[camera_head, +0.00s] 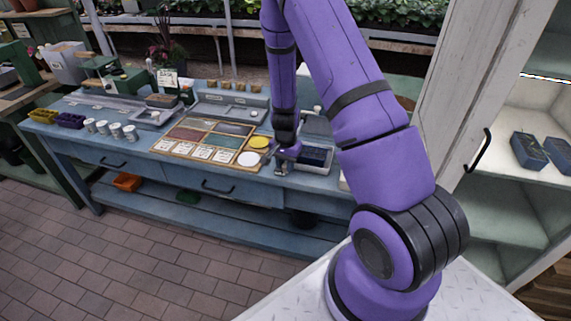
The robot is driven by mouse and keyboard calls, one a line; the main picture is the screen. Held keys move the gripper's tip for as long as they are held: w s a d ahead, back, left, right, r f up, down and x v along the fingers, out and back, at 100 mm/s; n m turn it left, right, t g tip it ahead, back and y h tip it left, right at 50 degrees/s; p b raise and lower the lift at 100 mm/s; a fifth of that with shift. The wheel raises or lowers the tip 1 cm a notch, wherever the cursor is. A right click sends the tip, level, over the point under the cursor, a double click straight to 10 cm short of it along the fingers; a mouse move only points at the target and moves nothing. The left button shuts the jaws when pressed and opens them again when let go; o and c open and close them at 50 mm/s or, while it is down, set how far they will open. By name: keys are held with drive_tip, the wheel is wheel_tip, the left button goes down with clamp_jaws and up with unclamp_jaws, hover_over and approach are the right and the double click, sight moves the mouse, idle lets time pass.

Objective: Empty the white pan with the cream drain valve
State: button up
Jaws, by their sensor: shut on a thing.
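My gripper (283,166) is small in view at the front edge of the blue bench (230,183), left of a dark blue tray. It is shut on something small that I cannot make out. A pale pan edge (344,181) shows at the bench front, mostly hidden behind my purple arm; I cannot tell whether it is the white pan. No cream drain valve can be made out. A white disc (249,159) and a yellow disc (259,142) lie left of my gripper.
The dark tray (316,157) stands close right of my gripper. A wooden sorting board (208,139) with cards, white cups (116,130) and a shallow grey tray (231,112) cover the bench. An orange bin (127,182) sits on the lower shelf. A white cabinet (482,110) stands at right.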

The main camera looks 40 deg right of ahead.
drive_tip(key=shift+a, duration=0.1)
drive_tip(key=shift+w+a+m, duration=0.3)
drive_tip(key=shift+a+m, duration=0.05)
drive_tip(key=shift+m, duration=0.8)
drive_tip(key=shift+w+a+m, duration=0.25)
drive_tip(key=shift+a+m, duration=0.15)
drive_tip(key=shift+m, duration=0.8)
drive_tip(key=shift+w+a+m, duration=0.3)
drive_tip(key=shift+a+m, duration=0.05)
drive_tip(key=shift+m, duration=0.8)
drive_tip(key=o, duration=0.9)
drive_tip(key=shift+o, duration=0.2)
wheel_tip(320, 180, up, 11)
drive_tip(key=shift+f, duration=0.1)
